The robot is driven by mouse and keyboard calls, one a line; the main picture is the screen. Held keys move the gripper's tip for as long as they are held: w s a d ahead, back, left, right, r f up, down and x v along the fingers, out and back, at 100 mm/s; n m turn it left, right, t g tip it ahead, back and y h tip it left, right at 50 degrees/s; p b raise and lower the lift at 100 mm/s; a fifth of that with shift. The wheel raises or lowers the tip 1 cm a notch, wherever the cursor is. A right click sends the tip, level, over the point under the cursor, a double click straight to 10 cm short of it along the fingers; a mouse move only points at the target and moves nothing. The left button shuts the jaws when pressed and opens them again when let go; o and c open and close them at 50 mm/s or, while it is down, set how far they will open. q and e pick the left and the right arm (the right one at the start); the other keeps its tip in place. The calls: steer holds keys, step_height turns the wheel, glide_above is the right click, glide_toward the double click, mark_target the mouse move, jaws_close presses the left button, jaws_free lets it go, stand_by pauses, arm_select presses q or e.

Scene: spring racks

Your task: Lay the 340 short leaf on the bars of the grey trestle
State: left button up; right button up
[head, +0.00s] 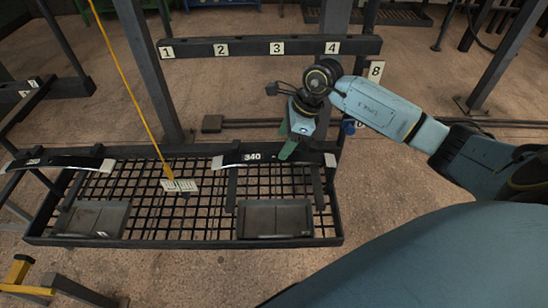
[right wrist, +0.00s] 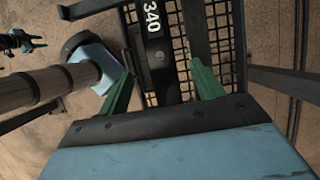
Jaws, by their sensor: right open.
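The 340 leaf (head: 275,158) is a dark, slightly curved strip with pale ends and a white "340". It lies across the back of a mesh rack in the head view. It also shows in the right wrist view (right wrist: 153,45), running between the fingers. My right gripper (head: 287,140) is open, its green fingers (right wrist: 163,88) apart close above the leaf; I cannot tell whether they touch it. What looks like my left gripper (right wrist: 30,42) is small at the left edge of the right wrist view. I cannot clearly identify the grey trestle.
The mesh rack (head: 175,241) holds two grey trays, left (head: 90,218) and right (head: 275,218). Another dark leaf (head: 62,163) lies at its left. A yellow cord (head: 135,75) hangs to a tag (head: 180,186). A numbered rail (head: 300,47) stands behind. A yellow-topped stand (head: 20,268) is at lower left.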

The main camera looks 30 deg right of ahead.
mark_target(274, 155)
steer(key=p+x, duration=0.1)
steer(key=x, duration=0.4)
steer(key=shift+w+a+f, duration=0.1)
steer(key=shift+a+f, duration=0.05)
steer(key=shift+f, duration=0.25)
jaws_close()
steer(key=shift+w+r, duration=0.1)
steer(key=shift+r, duration=0.05)
